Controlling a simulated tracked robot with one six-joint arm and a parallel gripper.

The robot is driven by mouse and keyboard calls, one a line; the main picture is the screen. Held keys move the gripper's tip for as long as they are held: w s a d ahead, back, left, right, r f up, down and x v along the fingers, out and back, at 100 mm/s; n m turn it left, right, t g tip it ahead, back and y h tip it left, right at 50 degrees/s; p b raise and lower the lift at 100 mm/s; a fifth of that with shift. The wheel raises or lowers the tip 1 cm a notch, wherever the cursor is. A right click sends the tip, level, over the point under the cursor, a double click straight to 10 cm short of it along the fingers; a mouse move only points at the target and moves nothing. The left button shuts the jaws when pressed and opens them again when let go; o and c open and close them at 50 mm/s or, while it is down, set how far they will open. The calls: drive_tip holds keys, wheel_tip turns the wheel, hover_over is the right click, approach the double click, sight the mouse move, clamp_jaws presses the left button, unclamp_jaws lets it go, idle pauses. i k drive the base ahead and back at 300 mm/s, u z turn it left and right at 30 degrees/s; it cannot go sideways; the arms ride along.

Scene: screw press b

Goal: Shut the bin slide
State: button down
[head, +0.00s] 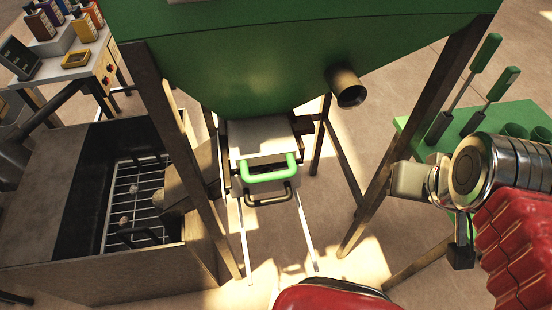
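The bin slide appears to be the pale flat plate (262,138) with a bright green handle (270,175) under the green hopper (235,75). The plate sticks out from below the hopper toward me. A darker handle (270,199) sits just below the green one, on a grey front. The far end of the plate is hidden under the hopper. The metal end of my arm, with what seems to be my gripper (432,215), is at the right, well apart from both handles. Its fingers do not show clearly. I see nothing held in it.
Two pale rails (307,232) run toward me below the handles. Dark hopper legs (172,150) stand on both sides. An open box with a grate (135,200) is at left. A green table (475,150) with upright green-handled tools is at right.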

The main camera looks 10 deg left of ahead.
sight(260, 140)
drive_tip(key=z, duration=0.05)
drive_tip(key=k, duration=1.4)
drive_tip(key=u, duration=1.35)
drive_tip(key=i, duration=1)
drive_tip(key=u, duration=0.05)
